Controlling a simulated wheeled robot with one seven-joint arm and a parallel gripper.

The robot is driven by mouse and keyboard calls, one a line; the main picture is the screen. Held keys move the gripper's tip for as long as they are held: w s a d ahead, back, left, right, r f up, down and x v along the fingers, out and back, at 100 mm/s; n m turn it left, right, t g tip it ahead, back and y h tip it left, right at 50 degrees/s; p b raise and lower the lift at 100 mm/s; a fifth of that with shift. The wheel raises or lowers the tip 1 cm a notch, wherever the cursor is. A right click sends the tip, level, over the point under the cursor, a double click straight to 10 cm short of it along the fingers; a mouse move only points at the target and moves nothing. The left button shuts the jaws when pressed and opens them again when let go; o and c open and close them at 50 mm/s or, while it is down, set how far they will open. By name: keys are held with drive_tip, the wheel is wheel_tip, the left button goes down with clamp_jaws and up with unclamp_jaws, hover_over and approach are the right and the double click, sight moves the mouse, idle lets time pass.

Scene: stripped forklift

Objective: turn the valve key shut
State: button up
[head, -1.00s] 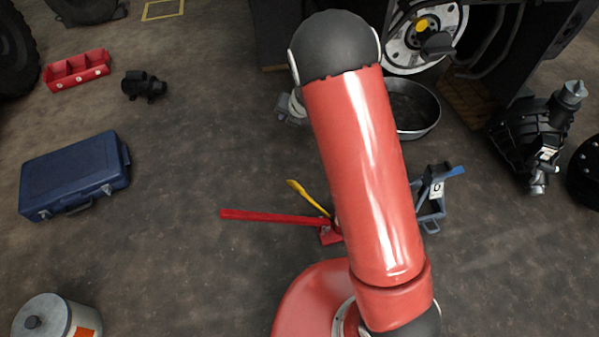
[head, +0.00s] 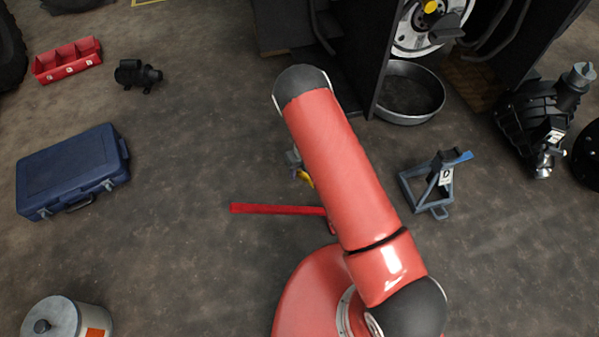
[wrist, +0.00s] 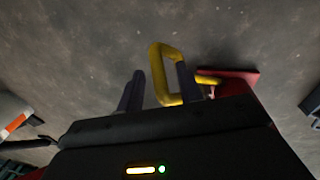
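A yellow looped handle, which I take for the valve key (wrist: 155,65), shows in the wrist view near my fingers. Its stem runs right to a red part (wrist: 238,76). My gripper (wrist: 160,69) is open, its two dark fingers apart. The loop shows between them, close to the right finger; I cannot tell whether they touch. In the head view a bit of yellow (head: 305,179) shows beside my red arm, which hides most of the gripper and the handle. A long red bar (head: 275,209) lies left of the arm.
A blue-grey stand (head: 432,188) is right of my arm. A metal pan (head: 410,100) and the dark forklift frame (head: 350,55) are beyond it. A blue case (head: 72,170) and a grey canister (head: 62,318) stand at left. The floor between case and red bar is clear.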

drive_tip(key=shift+f, duration=0.35)
clamp_jaws()
